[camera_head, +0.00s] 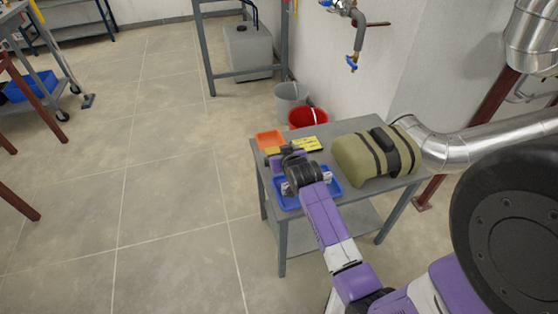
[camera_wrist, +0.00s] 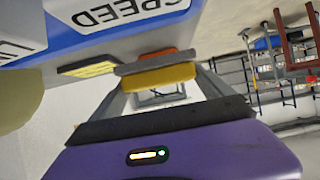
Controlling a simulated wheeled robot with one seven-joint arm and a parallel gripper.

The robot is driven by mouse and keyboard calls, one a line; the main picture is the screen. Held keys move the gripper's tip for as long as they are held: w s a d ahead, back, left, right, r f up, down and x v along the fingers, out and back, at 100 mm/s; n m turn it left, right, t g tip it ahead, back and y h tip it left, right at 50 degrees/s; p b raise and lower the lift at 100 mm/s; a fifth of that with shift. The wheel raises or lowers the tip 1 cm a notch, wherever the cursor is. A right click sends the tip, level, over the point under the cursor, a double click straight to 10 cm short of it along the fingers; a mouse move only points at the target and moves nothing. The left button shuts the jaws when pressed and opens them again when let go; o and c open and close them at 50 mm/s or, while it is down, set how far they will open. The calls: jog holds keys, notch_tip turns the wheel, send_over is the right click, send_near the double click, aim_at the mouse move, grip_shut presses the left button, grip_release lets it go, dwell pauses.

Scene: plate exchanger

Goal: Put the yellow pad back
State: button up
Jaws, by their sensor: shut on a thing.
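The yellow pad (camera_wrist: 158,77) shows in the wrist view between the fingers of my gripper (camera_wrist: 160,84), which is shut on it. In the head view my gripper (camera_head: 282,151) is over the back left part of the small grey table, beside the orange tray (camera_head: 268,138). Only a thin yellowish strip of the pad shows there, and the wrist and fingers hide much of it. I cannot tell whether the pad touches anything below. A grey bar lies along the pad's far side in the wrist view.
A blue tray (camera_head: 284,202) with white labelled blocks lies under my arm on the grey table (camera_head: 396,186). A yellow-and-black item (camera_head: 306,144) lies behind it. An olive bag (camera_head: 362,158) fills the right side. Red (camera_head: 308,119) and grey (camera_head: 288,100) buckets stand behind.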

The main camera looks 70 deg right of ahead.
jog(key=shift+f+b, duration=0.35)
jog(key=shift+f, duration=1.5)
jog(key=shift+f, duration=0.1)
jog(key=o, duration=1.1)
